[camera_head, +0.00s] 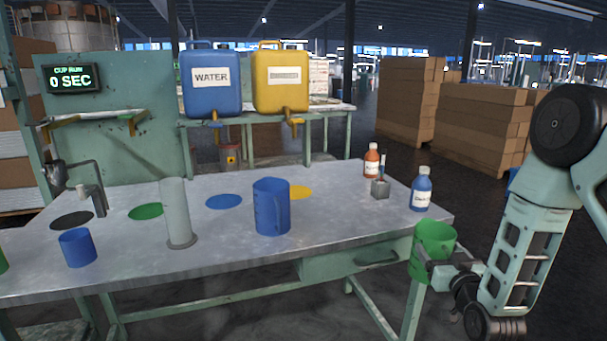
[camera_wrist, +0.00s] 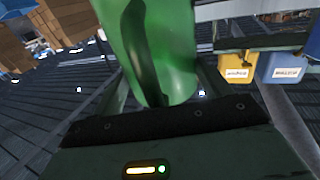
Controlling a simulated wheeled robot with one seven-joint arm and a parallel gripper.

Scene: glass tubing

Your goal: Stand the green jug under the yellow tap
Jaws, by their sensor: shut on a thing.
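The green jug (camera_head: 434,243) is held by my gripper (camera_head: 440,268) off the right front corner of the table, near tabletop height. It looks close to upright in the head view. In the wrist view the green jug (camera_wrist: 165,50) fills the upper middle, with my gripper (camera_wrist: 165,105) shut on it. The yellow tap (camera_head: 295,124) hangs from the yellow container (camera_head: 281,82) on the stand behind the table. A yellow disc (camera_head: 301,192) lies on the table, partly hidden by the blue jug.
On the table (camera_head: 335,222) stand a blue jug (camera_head: 271,207), a blue cup (camera_head: 77,248), a grey cylinder (camera_head: 176,213), a blue bottle (camera_head: 421,190) and an orange bottle (camera_head: 371,160). A blue water container (camera_head: 211,83) stands left of the yellow one. The table's right front is clear.

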